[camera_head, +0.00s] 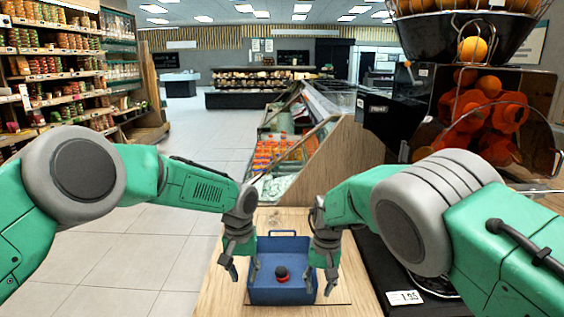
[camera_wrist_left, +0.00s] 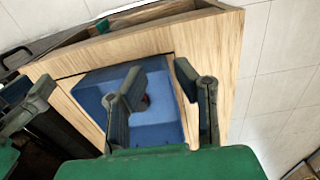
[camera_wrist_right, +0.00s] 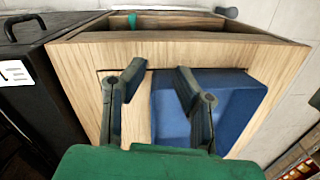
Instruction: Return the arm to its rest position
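My left gripper (camera_head: 243,270) hangs over the left side of a blue basket (camera_head: 272,297) in the head view. Its two fingers are apart with nothing between them, as the left wrist view also shows (camera_wrist_left: 155,85). My right gripper (camera_head: 320,284) hangs over the basket's right side. Its fingers are also apart and empty in the right wrist view (camera_wrist_right: 158,82). A small round item, dark with some red (camera_head: 282,273), lies in the basket between the two grippers, apart from both. In the left wrist view the item (camera_wrist_left: 145,102) is partly hidden behind a finger.
The basket sits on a wooden counter (camera_head: 222,300). To the right stands an orange juicer (camera_head: 490,110) with a dark base and a price tag (camera_head: 404,297). A wood-sided display case (camera_head: 335,160) is ahead. Store shelves (camera_head: 60,70) line the left, with open tiled floor.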

